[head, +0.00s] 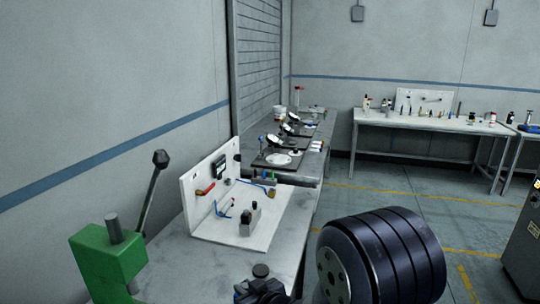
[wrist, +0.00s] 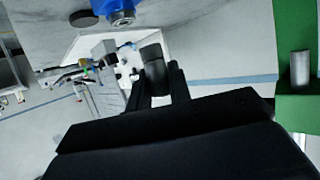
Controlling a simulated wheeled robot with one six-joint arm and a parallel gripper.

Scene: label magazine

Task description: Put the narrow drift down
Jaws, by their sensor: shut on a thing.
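My gripper (wrist: 160,82) reaches up from the bottom of the wrist view. Its two black fingers are shut on a dark rounded piece (wrist: 152,60), which I take to be the narrow drift. In the head view my gripper (head: 262,290) is at the bottom edge, partly cut off, and a dark round top (head: 262,270) shows above it. The held piece's lower end is hidden there. The grey bench (head: 175,258) lies beside and behind it. I cannot tell whether the piece touches the bench.
A green press (head: 100,262) with a steel ram and lever stands left; it also shows in the wrist view (wrist: 297,115). A white L-shaped board (head: 208,180) carries small tools. A blue part (wrist: 121,18) is near my gripper. The bench front left of centre looks bare.

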